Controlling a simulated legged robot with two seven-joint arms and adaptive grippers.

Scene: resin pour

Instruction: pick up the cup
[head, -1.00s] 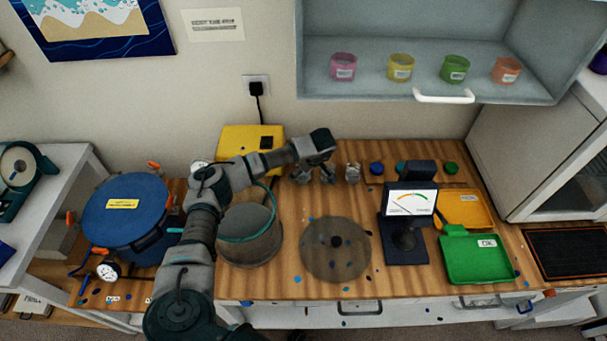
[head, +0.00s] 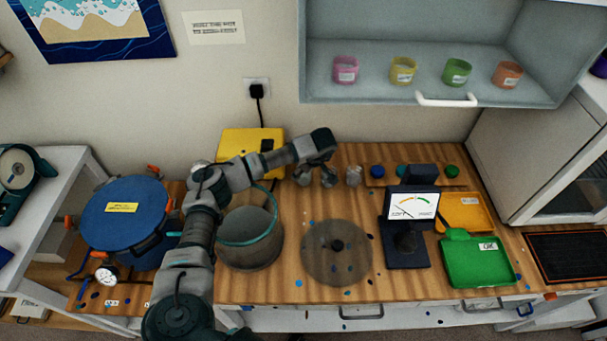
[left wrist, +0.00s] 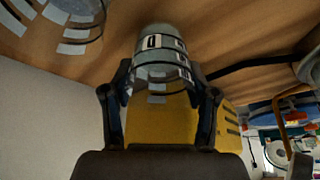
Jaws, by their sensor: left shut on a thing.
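A clear cup with dark and white markings (left wrist: 160,62) sits between the two fingers of my left gripper (left wrist: 161,88) in the left wrist view. The fingers are shut on its sides. In the head view my left gripper (head: 316,178) is low over the back of the wooden bench, and the held cup is mostly hidden by the hand. A second clear cup (head: 353,175) stands just right of the gripper, apart from it. A marked clear cup also shows at the upper left of the left wrist view (left wrist: 75,22). My right gripper is not in view.
A yellow box (head: 237,143) is behind my forearm. A grey pot (head: 250,238) and a round translucent lid (head: 336,252) are in front. A meter (head: 409,210), green tray (head: 478,265) and orange tray (head: 465,213) stand right. A blue lidded pot (head: 125,215) is left.

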